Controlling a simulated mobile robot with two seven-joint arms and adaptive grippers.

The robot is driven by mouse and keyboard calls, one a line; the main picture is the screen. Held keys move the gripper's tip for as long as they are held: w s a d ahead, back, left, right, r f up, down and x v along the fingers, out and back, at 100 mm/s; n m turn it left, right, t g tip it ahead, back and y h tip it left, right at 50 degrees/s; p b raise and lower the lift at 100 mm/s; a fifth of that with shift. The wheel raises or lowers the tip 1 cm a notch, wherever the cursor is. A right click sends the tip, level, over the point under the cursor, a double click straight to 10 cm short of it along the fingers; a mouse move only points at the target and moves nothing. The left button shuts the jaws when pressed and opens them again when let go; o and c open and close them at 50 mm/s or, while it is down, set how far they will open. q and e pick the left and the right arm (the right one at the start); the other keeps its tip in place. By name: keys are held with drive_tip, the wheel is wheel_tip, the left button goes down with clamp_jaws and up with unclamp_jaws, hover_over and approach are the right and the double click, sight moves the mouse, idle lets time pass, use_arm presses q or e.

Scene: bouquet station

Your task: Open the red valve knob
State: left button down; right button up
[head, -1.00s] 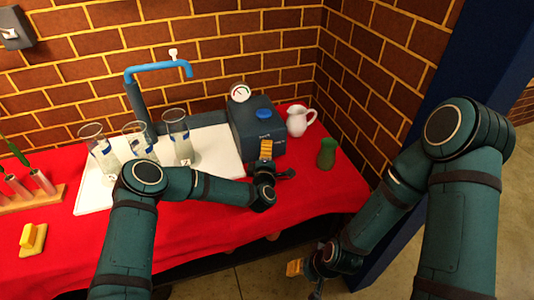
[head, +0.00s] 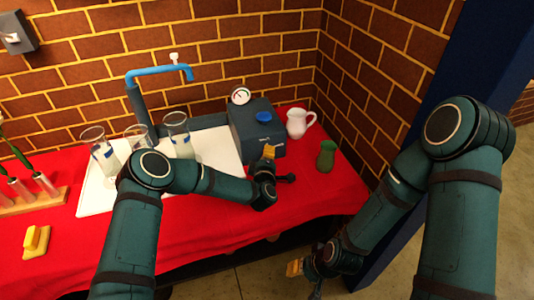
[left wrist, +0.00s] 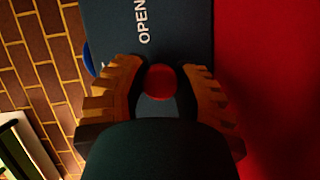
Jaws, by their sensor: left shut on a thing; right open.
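The red valve knob (left wrist: 160,82) is round and sits on the front of the dark grey-blue box (head: 246,123). In the left wrist view it is between the two ridged orange fingers of my left gripper (head: 269,153), which is shut on it. White "OPEN" lettering shows on the box above the knob in that view. In the head view the gripper hides the knob. My right gripper (head: 303,268) is open and empty, low in front of the table, apart from everything on it.
A white pitcher (head: 298,124) and a green vase (head: 326,157) stand right of the box. Several glass vases, one being (head: 178,136), stand on a white tray (head: 97,197) under a blue faucet (head: 158,71). A yellow block (head: 36,240) is at the left. The red cloth's front (head: 190,235) is clear.

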use_arm(q)
drive_tip(key=m+g+y+p, duration=0.1)
drive_tip(key=m, duration=0.2)
drive_tip(key=shift+d+r+p, duration=0.1)
drive_tip(key=shift+r+p, duration=0.1)
drive_tip(key=shift+p, duration=0.15)
drive_tip(key=m+g+y+p, duration=0.1)
drive_tip(key=m, duration=0.2)
drive_tip(key=shift+p, duration=0.35)
drive_tip(key=m+g+y+p, duration=0.1)
drive_tip(key=m+y, duration=0.1)
drive_tip(key=m, duration=0.1)
drive_tip(key=shift+f+g, duration=0.1)
drive_tip(key=shift+g, duration=0.2)
drive_tip(key=shift+f+m+y+p, duration=0.1)
drive_tip(key=shift+m+y+p, duration=0.3)
drive_tip(key=shift+m+y, duration=0.45)
drive_tip(key=shift+m, duration=0.25)
drive_tip(key=c, duration=0.6)
unclamp_jaws()
drive_tip(key=shift+c, duration=0.2)
